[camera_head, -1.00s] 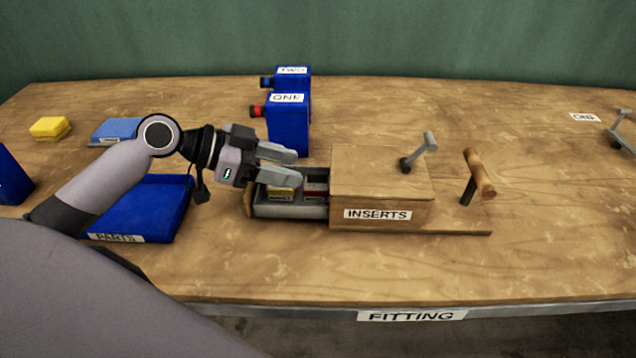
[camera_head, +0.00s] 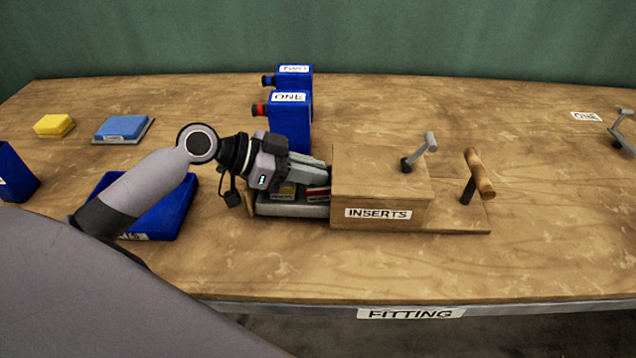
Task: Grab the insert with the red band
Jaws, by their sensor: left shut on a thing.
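The insert with the red band (camera_head: 317,191) lies in the grey drawer (camera_head: 292,210) that sticks out of the left side of the wooden INSERTS box (camera_head: 380,187). Only a small part of it shows, close to the box. Another insert with a yellow band (camera_head: 287,189) lies to its left in the drawer. My left gripper (camera_head: 325,172) reaches over the drawer from the left, its fingers pointing right. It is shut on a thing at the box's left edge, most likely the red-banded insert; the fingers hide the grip. My right gripper is not in view.
Blue units labelled ONE (camera_head: 290,122) and TWO (camera_head: 294,70) stand behind the gripper. A blue tray (camera_head: 172,215) lies under my left arm. A lever and a wooden handle (camera_head: 480,175) rise at the box's right. The table's right part is mostly clear.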

